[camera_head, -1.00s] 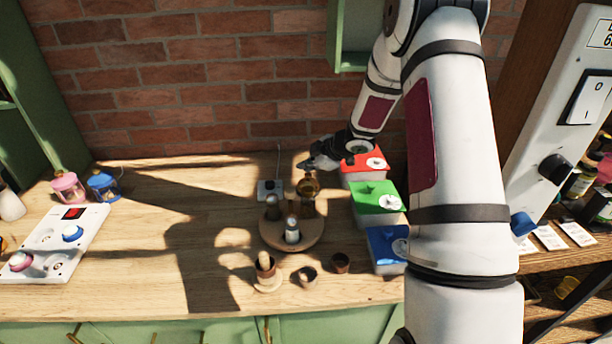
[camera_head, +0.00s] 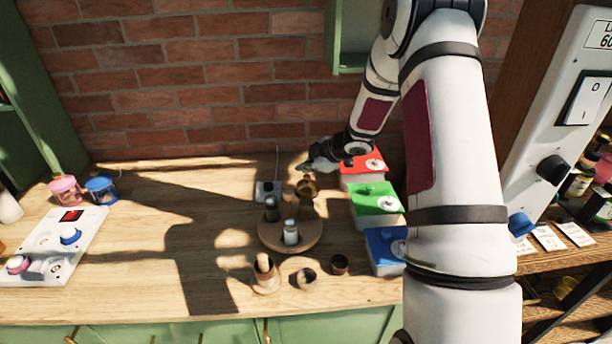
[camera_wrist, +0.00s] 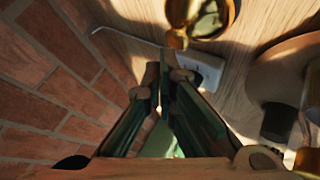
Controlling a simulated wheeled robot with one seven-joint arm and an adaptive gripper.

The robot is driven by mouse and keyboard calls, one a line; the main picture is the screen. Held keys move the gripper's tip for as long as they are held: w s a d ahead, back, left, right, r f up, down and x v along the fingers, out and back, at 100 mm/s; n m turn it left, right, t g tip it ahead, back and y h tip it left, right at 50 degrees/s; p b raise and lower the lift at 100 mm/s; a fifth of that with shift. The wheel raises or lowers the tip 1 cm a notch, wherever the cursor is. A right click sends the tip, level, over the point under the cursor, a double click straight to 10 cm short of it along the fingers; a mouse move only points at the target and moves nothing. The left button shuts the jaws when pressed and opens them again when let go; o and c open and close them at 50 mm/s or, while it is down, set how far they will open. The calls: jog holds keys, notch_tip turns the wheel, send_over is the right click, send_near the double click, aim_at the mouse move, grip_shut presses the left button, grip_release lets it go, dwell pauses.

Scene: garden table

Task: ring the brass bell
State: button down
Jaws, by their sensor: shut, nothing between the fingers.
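The brass bell (camera_head: 307,186) is at the back of the round wooden stand (camera_head: 272,238), beside a dark shaker and a pale-topped shaker (camera_head: 291,232). My gripper (camera_head: 305,168) is shut and empty, just behind and above the bell in the head view. In the wrist view a round brass piece (camera_wrist: 211,18), which looks like the bell, is at the top, beyond and right of my gripper's closed fingertips (camera_wrist: 164,72). A gap shows between them there. My arm hides part of the table's right side.
Red (camera_head: 362,164), green (camera_head: 376,198) and blue (camera_head: 384,246) boxes stand right of the stand. A small white socket box (camera_head: 266,191) with a cable is at its back left. Small cups (camera_head: 306,278) stand in front. The table's left middle is clear.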

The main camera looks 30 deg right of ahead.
aim_at(306, 177)
jog(key=shift+f, duration=0.2)
dwell(0.3)
jog(key=shift+f, duration=0.4)
dwell(0.3)
jog(key=shift+r+p, duration=0.5)
jog(key=shift+r, duration=0.1)
notch_tip(306, 177, up, 3)
jog(key=shift+s+p, duration=0.1)
jog(key=shift+p, duration=1)
notch_tip(306, 177, up, 3)
jog(key=shift+p, duration=0.8)
